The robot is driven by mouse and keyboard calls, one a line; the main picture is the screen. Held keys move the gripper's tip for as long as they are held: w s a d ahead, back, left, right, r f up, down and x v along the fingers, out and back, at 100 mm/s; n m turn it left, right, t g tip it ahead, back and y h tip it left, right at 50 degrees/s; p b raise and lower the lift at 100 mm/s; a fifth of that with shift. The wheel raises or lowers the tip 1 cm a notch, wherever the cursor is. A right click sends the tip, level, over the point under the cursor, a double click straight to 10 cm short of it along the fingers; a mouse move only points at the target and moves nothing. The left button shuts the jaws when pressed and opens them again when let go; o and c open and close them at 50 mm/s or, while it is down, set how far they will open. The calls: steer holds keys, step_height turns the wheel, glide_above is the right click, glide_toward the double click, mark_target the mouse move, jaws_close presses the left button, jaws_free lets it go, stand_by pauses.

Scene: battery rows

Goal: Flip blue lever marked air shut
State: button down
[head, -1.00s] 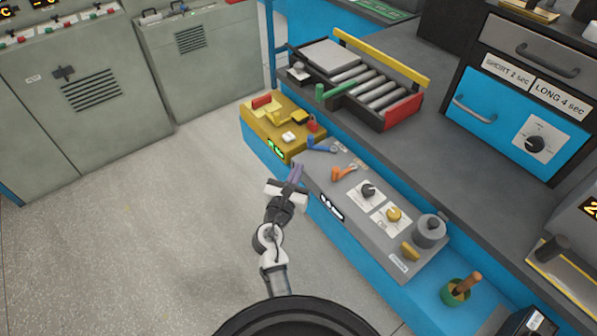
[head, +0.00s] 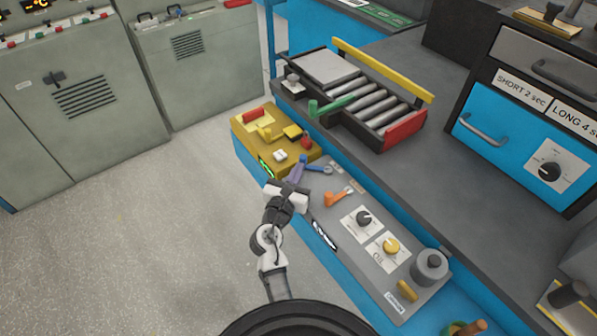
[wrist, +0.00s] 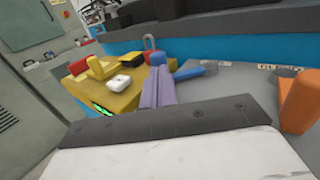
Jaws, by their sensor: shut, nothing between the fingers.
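The blue lever (head: 320,168) lies at the far left end of the grey control panel, beside the yellow box. In the wrist view the blue lever (wrist: 196,72) shows just past and right of the fingertips, with its rounded end close to them. My gripper (head: 299,165) has purple fingers, which are shut with nothing between them. It is at the left of the lever in the head view, very near its end; I cannot tell if they touch. My gripper also shows in the wrist view (wrist: 157,85). The lever's marking is too small to read.
An orange lever (head: 337,197) stands close by on the grey panel (head: 330,222), with a black knob (head: 364,218) and a yellow knob (head: 391,246) beyond. The yellow box (head: 250,141) carries several coloured controls. A roller conveyor (head: 373,103) is behind. Open floor lies left.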

steer(key=shift+w+h, duration=0.1)
steer(key=shift+h, duration=0.2)
steer(key=w+m+h, duration=0.1)
steer(key=m+g+h, duration=0.1)
steer(key=shift+w+a+g+h+b, duration=0.25)
steer(key=shift+w+g+h+b, duration=0.05)
steer(key=shift+w+h, duration=0.1)
steer(key=shift+w+f+m+g+h+b, duration=0.15)
steer(key=shift+w+m+g+h+b, duration=0.25)
steer(key=shift+m+g+h, duration=0.7)
steer(key=shift+w+m+g+h, duration=0.3)
steer(key=shift+m+g+h, duration=0.15)
steer(key=shift+h, duration=0.35)
steer(key=shift+m+g+h, duration=0.4)
steer(key=shift+m+g, duration=0.05)
